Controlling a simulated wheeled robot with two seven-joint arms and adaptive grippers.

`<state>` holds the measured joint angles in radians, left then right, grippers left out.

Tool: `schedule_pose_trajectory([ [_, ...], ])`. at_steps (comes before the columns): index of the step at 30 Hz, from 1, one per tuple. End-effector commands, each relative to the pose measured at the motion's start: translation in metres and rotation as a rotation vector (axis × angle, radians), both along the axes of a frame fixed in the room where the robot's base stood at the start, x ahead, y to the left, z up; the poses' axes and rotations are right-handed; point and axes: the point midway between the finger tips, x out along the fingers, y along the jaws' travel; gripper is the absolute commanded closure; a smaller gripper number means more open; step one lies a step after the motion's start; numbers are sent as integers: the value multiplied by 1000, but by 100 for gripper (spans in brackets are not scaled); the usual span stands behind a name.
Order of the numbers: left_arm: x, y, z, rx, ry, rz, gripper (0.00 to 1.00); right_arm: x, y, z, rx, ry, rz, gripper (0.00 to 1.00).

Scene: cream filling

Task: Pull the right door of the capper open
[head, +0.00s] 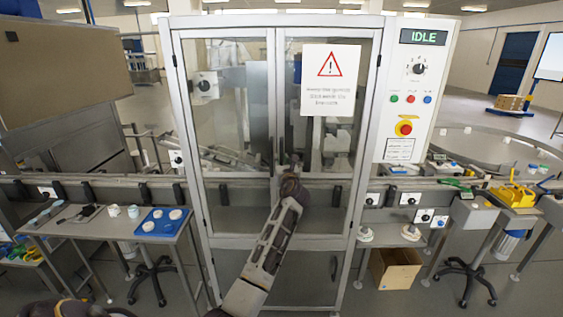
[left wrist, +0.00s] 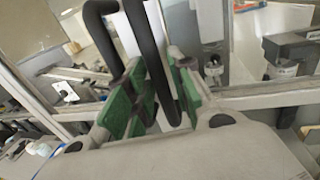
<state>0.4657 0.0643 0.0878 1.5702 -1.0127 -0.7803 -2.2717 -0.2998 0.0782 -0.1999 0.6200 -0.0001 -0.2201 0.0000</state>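The capper is a metal-framed cabinet with two glazed doors, both closed in the head view. The right door (head: 345,135) carries a warning sign (head: 331,80); the left door (head: 222,110) is beside it. My left gripper (head: 290,172) is at the inner edge of the right door, by the dark handles, and hides their lower part. In the left wrist view, two black handles show. The right handle (left wrist: 145,38) passes between the green-padded fingers of my left gripper (left wrist: 155,85), with a small gap visible. The left handle (left wrist: 98,25) lies outside the fingers. My right gripper is out of view.
A control panel (head: 413,90) reading IDLE stands right of the doors. A conveyor rail (head: 110,180) runs across the front on both sides. A side table (head: 110,222) with a blue tray (head: 162,224) is at left; a cardboard box (head: 395,268) sits on the floor at right.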

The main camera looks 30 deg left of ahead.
Motion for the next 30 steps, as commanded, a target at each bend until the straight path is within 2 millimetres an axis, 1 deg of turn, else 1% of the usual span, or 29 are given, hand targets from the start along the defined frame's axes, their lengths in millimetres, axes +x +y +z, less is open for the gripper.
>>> schedule_pose_trajectory([
  [6,6,5,1,0,-1,-1,77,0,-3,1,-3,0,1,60],
  [14,6,5,0,0,-1,-1,77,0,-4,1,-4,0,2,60],
  [15,6,5,0,0,-1,-1,78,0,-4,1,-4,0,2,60],
  [20,6,5,0,-1,-1,-1,99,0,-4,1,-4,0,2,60],
  [30,6,5,0,-1,-1,-1,100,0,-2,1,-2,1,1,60],
])
